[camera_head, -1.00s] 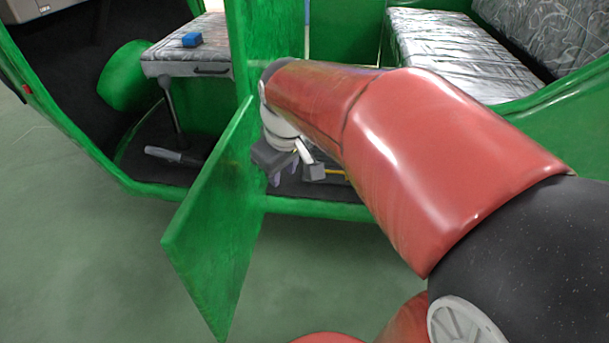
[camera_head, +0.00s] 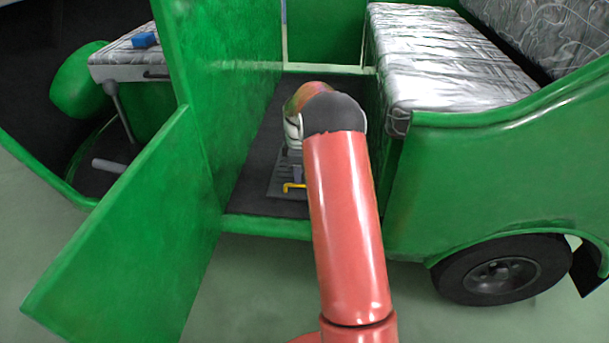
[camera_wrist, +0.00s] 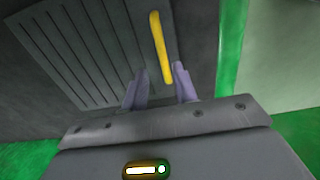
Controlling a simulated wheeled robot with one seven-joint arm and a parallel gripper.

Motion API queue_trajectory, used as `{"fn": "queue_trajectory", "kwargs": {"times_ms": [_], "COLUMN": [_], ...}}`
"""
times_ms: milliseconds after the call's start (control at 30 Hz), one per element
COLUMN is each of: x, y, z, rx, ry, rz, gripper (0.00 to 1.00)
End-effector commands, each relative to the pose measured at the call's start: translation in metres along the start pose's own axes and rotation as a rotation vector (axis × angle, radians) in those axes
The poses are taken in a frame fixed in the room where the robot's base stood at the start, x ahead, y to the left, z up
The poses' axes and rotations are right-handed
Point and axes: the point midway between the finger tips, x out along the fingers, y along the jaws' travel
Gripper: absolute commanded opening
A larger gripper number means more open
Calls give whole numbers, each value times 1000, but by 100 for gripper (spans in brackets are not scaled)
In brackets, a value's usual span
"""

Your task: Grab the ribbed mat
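The ribbed mat (camera_wrist: 85,50) is a dark grey panel with long parallel grooves. It lies on the dark rickshaw floor in the wrist view. In the head view only a corner of the mat (camera_head: 278,184) shows, beside my arm. Contact cannot be told. In the head view my arm hides most of the gripper.
A green door (camera_head: 125,245) stands open on the left. A green partition (camera_head: 225,80) borders the floor opening, and a silver-covered seat (camera_head: 440,65) stands to its right. A blue block (camera_head: 145,40) lies on the front seat (camera_head: 118,58). A rear wheel (camera_head: 495,270) is at right.

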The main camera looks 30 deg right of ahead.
Motion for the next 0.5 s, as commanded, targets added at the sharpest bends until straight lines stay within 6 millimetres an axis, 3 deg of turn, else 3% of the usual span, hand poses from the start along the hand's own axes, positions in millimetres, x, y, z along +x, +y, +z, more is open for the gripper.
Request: {"fn": "queue_trajectory", "kwargs": {"times_ms": [500], "x": [59], "y": [-5], "z": [7], "rx": [2], "ry": [0], "rz": [0], "gripper": [28]}}
